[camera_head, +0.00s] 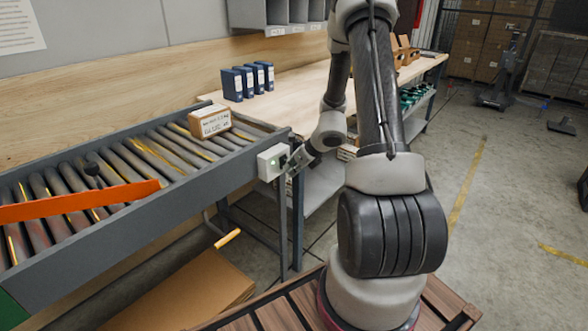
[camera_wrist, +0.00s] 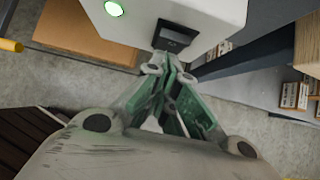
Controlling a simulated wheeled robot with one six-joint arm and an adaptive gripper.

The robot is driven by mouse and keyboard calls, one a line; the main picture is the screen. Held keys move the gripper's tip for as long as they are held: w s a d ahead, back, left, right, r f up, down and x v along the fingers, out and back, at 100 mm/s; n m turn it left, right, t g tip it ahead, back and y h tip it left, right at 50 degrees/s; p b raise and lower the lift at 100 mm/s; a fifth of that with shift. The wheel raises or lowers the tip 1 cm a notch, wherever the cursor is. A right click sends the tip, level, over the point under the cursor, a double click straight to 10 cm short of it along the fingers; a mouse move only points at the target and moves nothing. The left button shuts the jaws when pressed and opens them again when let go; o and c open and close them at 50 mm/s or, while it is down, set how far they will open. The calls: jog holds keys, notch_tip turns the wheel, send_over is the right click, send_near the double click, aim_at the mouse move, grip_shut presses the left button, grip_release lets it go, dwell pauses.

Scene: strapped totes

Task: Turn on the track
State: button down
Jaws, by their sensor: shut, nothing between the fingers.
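The track is a grey roller conveyor (camera_head: 150,165) running along the left in the head view. A white control box (camera_head: 271,162) is mounted at its near right end. The wrist view shows the box (camera_wrist: 205,14) close up, with a bright green round light (camera_wrist: 114,8) and a black rocker switch (camera_wrist: 174,38) on its faces. My gripper (camera_head: 292,160) is beside the box. In the wrist view my gripper (camera_wrist: 168,70) is shut and empty, its fingertips just below the black switch. I cannot tell whether they touch it.
A cardboard box (camera_head: 209,121) sits on the rollers near their right end. An orange bar (camera_head: 80,201) crosses the conveyor at left. Blue binders (camera_head: 248,80) stand on the wooden bench behind. A large flat carton (camera_head: 185,295) lies below the conveyor.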

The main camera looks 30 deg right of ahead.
jog(key=shift+r, duration=0.9)
jog(key=shift+d, duration=0.1)
